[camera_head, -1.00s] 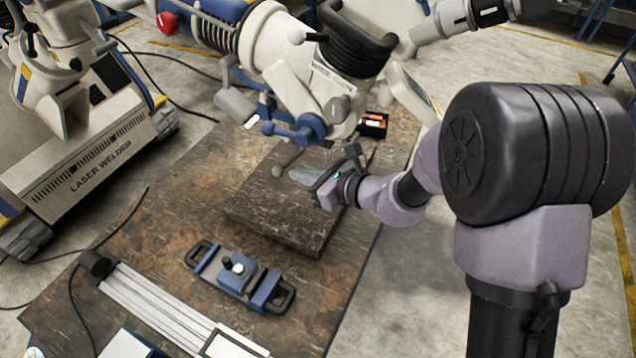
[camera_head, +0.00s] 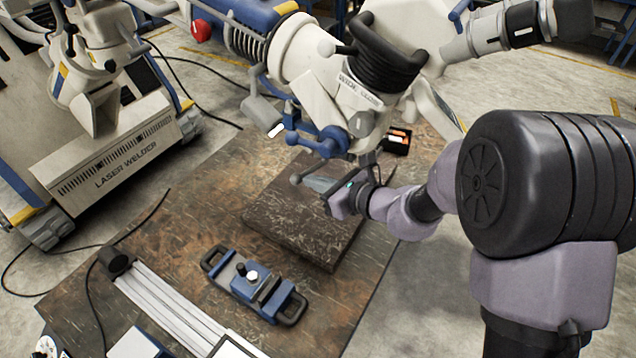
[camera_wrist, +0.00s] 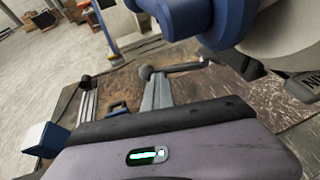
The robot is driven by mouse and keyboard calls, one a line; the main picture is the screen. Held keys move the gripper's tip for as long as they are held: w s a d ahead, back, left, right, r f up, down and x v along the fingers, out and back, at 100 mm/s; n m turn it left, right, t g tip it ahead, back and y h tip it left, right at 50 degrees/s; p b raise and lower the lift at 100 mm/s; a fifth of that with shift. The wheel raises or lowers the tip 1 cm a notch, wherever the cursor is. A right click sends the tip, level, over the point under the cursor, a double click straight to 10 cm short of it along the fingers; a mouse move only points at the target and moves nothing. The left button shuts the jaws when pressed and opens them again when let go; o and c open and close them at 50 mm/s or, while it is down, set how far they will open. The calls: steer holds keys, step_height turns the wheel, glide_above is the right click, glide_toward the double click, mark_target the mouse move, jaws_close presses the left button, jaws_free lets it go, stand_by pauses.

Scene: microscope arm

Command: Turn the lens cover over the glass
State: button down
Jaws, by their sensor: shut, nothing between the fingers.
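The white and blue microscope head (camera_head: 345,85) hangs over a dark slab, with black ribbed rings and several small knobs. Below it a thin lever ends in a grey ball knob (camera_head: 296,179). My gripper (camera_head: 318,184) is under the head, its grey fingers shut and empty, tips close to the ball knob. Contact cannot be told. In the wrist view the shut fingers (camera_wrist: 157,95) point forward with the ball knob (camera_wrist: 146,72) just beside their tips; its rod runs right. I cannot make out clearly which part is the lens cover, and the glass is not visible.
The dark slab (camera_head: 300,225) lies on a brown worktable (camera_head: 190,215). A blue clamp-like device (camera_head: 250,283) and a pale rail (camera_head: 165,300) lie in front. A small black box (camera_head: 396,140) sits behind. A laser welder (camera_head: 115,150) stands at left.

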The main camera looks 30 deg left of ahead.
steer(key=shift+a+b, duration=0.5)
steer(key=shift+a, duration=1.05)
